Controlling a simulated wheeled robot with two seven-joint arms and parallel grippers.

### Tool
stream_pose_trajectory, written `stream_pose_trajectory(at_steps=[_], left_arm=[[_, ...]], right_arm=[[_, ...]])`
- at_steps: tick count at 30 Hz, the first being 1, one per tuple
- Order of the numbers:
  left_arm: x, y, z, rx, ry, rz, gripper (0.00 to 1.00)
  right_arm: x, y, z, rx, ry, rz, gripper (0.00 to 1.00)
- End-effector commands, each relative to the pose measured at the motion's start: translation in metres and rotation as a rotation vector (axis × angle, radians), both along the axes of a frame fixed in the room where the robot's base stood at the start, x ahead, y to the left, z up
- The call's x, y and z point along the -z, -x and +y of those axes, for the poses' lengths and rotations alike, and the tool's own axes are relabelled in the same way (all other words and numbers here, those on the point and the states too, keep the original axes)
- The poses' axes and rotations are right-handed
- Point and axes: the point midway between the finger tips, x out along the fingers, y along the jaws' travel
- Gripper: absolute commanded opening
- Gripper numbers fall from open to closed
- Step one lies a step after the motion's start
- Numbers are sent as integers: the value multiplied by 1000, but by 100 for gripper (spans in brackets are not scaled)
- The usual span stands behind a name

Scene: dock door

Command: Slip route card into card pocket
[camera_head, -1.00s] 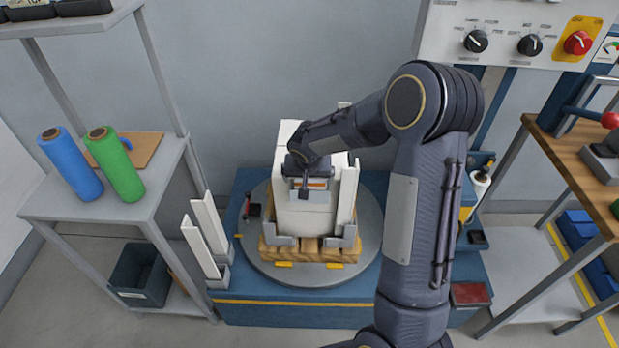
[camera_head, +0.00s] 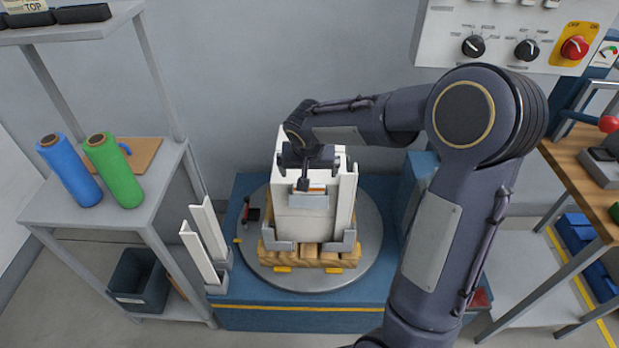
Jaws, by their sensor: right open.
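A white wrapped load (camera_head: 307,225) stands on a wooden pallet on the turntable. A pale grey-blue plate, which looks like the card pocket (camera_head: 309,202), sits on the upper front face of the load. A thin orange and white strip, which looks like the top of the route card (camera_head: 317,190), shows just above the pocket's edge; the rest is hidden. My right gripper (camera_head: 304,184) is open, pointing down right at the pocket's top, and partly covers the card. I cannot tell whether it touches either one. My left gripper is out of view.
The round turntable (camera_head: 257,268) sits on a blue base. White corner boards (camera_head: 209,230) stand to its left. A grey shelf (camera_head: 60,205) holds blue and green rolls. A control panel (camera_head: 500,40) hangs above right, and a wooden bench (camera_head: 575,170) stands at right.

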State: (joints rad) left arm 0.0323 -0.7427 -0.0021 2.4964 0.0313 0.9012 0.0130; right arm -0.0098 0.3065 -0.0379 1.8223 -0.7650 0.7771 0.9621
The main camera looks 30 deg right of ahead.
Motion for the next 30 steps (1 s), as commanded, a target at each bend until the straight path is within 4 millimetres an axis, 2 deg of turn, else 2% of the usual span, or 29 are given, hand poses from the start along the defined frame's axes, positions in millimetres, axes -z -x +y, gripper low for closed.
stream_pose_trajectory(at_steps=[1,7,10,14,18,21,25,30], left_arm=[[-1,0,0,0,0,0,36],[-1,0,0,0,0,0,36],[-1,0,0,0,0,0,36],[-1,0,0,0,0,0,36],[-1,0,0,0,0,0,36],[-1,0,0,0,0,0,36],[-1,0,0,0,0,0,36],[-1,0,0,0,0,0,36]], right_arm=[[-9,2,2,-1,0,-5,100],[-25,11,5,-4,-4,-3,100],[-37,32,6,-24,-31,-3,100],[-56,89,14,-99,-110,-9,100],[-66,162,37,-223,-212,-44,100],[-66,204,58,-314,-271,-88,100],[-61,240,81,-408,-322,-146,100],[-56,258,96,-468,-348,-188,100]])
